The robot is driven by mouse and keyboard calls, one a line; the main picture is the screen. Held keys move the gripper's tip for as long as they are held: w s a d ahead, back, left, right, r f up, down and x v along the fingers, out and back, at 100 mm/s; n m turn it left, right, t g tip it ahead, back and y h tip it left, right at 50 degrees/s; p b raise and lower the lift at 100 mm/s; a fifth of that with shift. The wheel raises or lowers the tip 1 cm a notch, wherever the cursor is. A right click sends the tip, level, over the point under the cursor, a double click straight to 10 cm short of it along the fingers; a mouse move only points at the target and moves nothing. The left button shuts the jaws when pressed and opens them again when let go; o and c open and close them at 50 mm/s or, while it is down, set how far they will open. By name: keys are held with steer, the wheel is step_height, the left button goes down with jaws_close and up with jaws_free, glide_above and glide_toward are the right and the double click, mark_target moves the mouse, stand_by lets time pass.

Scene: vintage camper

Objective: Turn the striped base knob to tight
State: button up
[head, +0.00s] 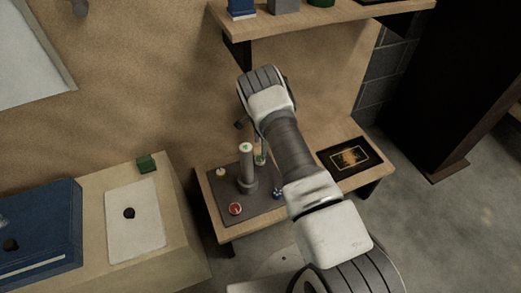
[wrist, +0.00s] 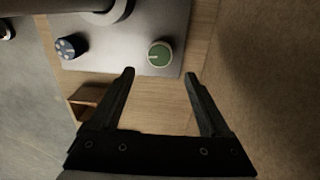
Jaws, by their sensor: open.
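A grey base plate (head: 233,196) lies on a low wooden bench. A blue-and-white knob (head: 278,193), which looks like the striped one, sits at its right front, partly beside my arm. In the wrist view this knob (wrist: 70,46) is at upper left, away from my fingers. A green knob (head: 260,160) is at the back right of the plate; in the wrist view the green knob (wrist: 159,53) lies just beyond the gap between my fingertips. My gripper (wrist: 159,73) is open and empty. In the head view it is mostly hidden by my arm, above the plate's back edge.
A grey post (head: 247,165) stands upright mid-plate. A red knob (head: 235,209) and a yellowish knob (head: 221,173) are on its left side. A dark picture card (head: 349,157) lies on the bench at right. A shelf (head: 320,22) hangs above, near my wrist.

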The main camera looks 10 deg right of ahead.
steer(key=shift+r+p, duration=0.35)
steer(key=shift+r, duration=1.6)
